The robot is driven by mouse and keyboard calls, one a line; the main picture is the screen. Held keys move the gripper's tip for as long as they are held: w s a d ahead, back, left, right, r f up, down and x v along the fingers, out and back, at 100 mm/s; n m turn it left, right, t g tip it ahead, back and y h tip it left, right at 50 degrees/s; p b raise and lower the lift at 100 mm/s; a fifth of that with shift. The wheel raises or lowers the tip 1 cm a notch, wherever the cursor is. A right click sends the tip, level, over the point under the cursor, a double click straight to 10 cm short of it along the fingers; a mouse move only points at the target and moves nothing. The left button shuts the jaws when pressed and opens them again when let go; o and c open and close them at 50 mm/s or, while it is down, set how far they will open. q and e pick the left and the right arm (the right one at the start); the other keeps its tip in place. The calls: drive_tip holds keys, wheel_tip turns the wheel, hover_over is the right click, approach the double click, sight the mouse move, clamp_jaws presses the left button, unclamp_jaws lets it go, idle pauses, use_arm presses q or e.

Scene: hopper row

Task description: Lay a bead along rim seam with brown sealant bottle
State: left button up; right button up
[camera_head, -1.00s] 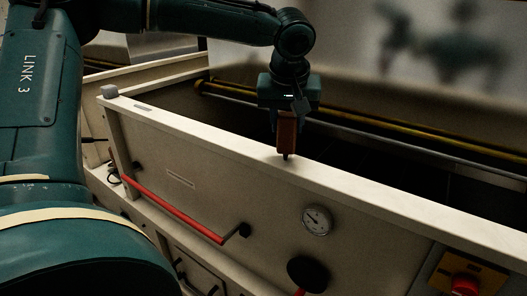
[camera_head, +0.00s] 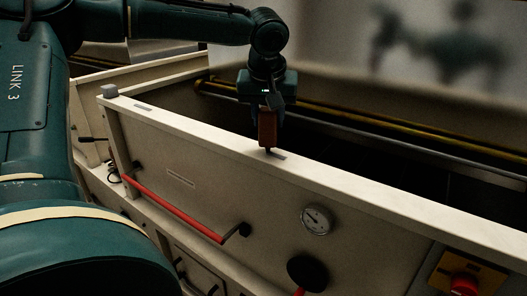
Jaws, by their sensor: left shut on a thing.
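My left gripper (camera_head: 267,108) is shut on the brown sealant bottle (camera_head: 267,129), which hangs roughly upright with its dark nozzle pointing down. The nozzle tip is at the top of the pale hopper rim (camera_head: 340,184); whether it touches cannot be told exactly. My right gripper is out of view.
A grey corner block (camera_head: 109,91) sits at the rim's left end. Behind the rim is the dark hopper opening with a yellow rail (camera_head: 400,133). The front panel carries a red handle (camera_head: 175,209), a gauge (camera_head: 316,220), a black knob (camera_head: 307,272) and a red button (camera_head: 464,285).

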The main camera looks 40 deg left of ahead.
use_arm(q)
drive_tip(key=shift+s+a, duration=0.15)
drive_tip(key=shift+a, duration=0.95)
drive_tip(key=shift+s+a, duration=0.1)
drive_tip(key=shift+a, duration=1)
drive_tip(key=shift+s+a, duration=0.15)
drive_tip(key=shift+a, duration=1.3)
drive_tip(key=shift+r, duration=1)
drive_tip(key=shift+r, duration=0.1)
wheel_tip(320, 180, up, 4)
drive_tip(key=shift+d+f, duration=0.1)
